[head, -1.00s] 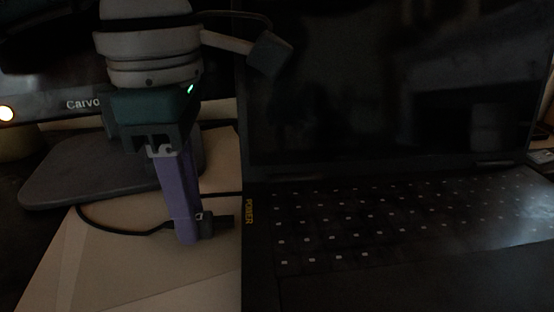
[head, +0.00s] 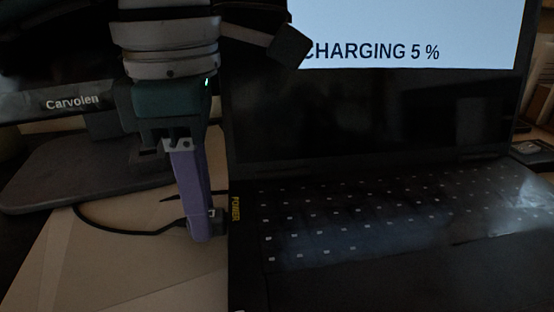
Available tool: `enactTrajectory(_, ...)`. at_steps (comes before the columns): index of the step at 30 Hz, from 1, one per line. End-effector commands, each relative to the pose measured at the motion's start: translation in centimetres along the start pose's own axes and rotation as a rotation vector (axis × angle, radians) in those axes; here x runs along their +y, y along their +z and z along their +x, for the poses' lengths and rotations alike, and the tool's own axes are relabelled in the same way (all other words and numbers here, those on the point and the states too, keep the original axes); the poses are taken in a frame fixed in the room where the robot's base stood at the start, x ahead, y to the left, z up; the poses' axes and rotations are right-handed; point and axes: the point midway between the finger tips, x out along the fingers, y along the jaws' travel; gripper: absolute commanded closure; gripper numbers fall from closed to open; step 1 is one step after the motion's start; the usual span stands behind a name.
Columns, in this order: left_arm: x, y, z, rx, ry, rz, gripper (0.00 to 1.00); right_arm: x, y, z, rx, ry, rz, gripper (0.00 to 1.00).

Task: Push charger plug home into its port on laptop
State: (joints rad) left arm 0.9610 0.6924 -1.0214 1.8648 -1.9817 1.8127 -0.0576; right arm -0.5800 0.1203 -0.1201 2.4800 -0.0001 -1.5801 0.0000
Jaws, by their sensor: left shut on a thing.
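The black laptop (head: 370,270) stands open on the right, and its screen (head: 420,40) reads "CHARGING 5 %". My left gripper (head: 207,230), with purple fingers, comes down from above and is shut on the plug. My right gripper is not in view.
A monitor marked "Carvolen" (head: 75,103) stands at the back left on a grey base (head: 60,178). The pale desk surface (head: 120,275) at the front left is clear. Dark items lie at the far right behind the laptop.

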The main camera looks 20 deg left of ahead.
Motion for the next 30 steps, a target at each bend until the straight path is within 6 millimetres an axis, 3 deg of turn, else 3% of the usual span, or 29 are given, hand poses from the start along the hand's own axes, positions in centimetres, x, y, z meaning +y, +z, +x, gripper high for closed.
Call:
enactTrajectory(3, 0.0, 0.3, 0.0, 0.0, 0.0, 0.001, 1.0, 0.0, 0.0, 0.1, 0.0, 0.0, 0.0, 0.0)
enactTrajectory(4, 0.0, 0.3, 0.0, 0.0, 0.0, 0.0, 0.71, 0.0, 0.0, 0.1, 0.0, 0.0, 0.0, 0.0)
enactTrajectory(12, 0.0, 0.2, 0.0, 0.0, 0.0, 0.001, 0.4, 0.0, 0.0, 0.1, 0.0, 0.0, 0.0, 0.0)
enactTrajectory(22, 0.0, 0.3, -0.6, -0.001, 0.002, 0.0, 0.39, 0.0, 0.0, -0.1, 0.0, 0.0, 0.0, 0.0)
enactTrajectory(30, 0.1, 0.3, -5.6, -0.003, 0.004, 0.001, 0.39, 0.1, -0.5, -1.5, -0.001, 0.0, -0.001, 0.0)
